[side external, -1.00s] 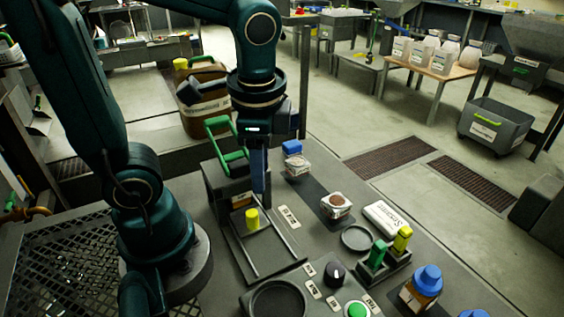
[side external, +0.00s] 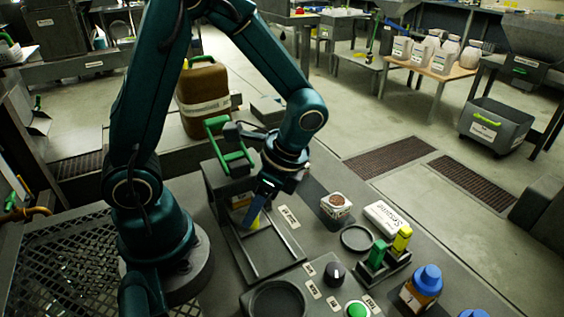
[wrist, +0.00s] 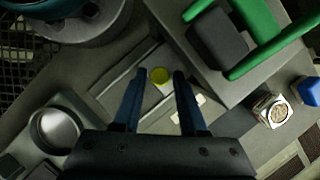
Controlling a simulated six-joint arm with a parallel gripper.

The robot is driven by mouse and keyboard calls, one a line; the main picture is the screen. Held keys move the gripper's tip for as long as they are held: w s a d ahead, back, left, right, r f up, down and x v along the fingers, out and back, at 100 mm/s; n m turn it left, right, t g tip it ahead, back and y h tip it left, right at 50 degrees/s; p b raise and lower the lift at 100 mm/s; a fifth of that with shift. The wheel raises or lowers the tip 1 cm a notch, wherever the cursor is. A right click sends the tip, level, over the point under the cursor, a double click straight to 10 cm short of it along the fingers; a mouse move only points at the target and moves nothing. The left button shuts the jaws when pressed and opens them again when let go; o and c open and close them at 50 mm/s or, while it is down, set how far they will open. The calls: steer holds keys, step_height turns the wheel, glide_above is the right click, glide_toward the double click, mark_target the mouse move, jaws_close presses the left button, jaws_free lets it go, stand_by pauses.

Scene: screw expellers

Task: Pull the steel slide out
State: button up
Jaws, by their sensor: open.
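The steel slide has an upright yellow knob (side external: 255,222) on it. The slide sits between two thin rails (side external: 262,270) that run forward from a grey housing with a green handle (side external: 233,160). My gripper (side external: 252,213) is tilted, with its blue fingers just above and against the knob in the side view. In the wrist view the knob (wrist: 160,75) lies between my two open fingers, one on either side, with a gap to each. The side view does not show whether a finger touches it. The slide plate is partly hidden behind my fingers.
A dark selector knob (side external: 334,272) and a green button (side external: 356,310) stand at the front. A jar of brown grains (side external: 336,205), a round dish (side external: 357,238) and a stand with green and yellow pieces (side external: 385,255) are to the right. The space between the rails is clear.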

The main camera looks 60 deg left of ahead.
steer(key=shift+s+a+f, duration=0.1)
steer(key=shift+f, duration=0.2)
jaws_close()
stand_by(1.3)
